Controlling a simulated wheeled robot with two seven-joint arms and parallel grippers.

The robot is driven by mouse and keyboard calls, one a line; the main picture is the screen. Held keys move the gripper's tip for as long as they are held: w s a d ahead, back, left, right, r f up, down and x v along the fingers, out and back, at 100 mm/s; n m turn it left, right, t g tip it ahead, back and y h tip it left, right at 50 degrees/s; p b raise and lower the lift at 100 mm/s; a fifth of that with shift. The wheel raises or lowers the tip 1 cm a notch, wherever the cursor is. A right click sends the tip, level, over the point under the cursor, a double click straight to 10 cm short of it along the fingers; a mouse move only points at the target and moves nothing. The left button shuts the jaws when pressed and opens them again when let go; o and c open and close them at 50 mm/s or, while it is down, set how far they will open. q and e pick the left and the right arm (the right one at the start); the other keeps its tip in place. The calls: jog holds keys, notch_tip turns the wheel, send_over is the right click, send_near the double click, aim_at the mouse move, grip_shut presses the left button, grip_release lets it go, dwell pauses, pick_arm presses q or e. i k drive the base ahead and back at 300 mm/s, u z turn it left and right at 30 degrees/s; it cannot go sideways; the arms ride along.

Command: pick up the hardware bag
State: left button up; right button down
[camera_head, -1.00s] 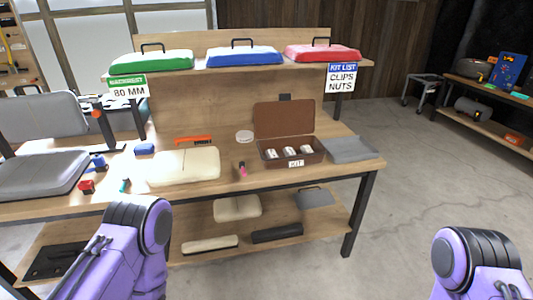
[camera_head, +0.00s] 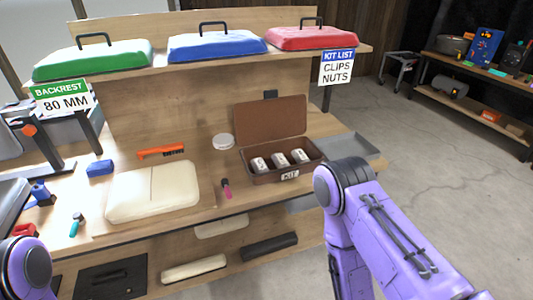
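An open brown case (camera_head: 270,122) labelled KIT stands on the bench with its lid raised. Several small white packets (camera_head: 279,160) with dark markings lie in it; I cannot tell whether one of them is the hardware bag. No other thing is clearly marked as the hardware bag. Parts of my two purple arms show, the left at the lower left corner and the right at the lower right, in front of the bench's right end. Neither gripper is in view.
A grey tray (camera_head: 349,146) sits right of the case. A cream pad (camera_head: 152,192), orange tool (camera_head: 161,151), white disc (camera_head: 223,142) and pink-and-black tool (camera_head: 227,188) lie to its left. Green (camera_head: 92,59), blue (camera_head: 217,45) and red (camera_head: 312,38) lids line the shelf above.

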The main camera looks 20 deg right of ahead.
aim_at(279, 159)
jog(key=z, duration=0.45)
jog(key=i, duration=0.7)
jog(key=z, duration=0.65)
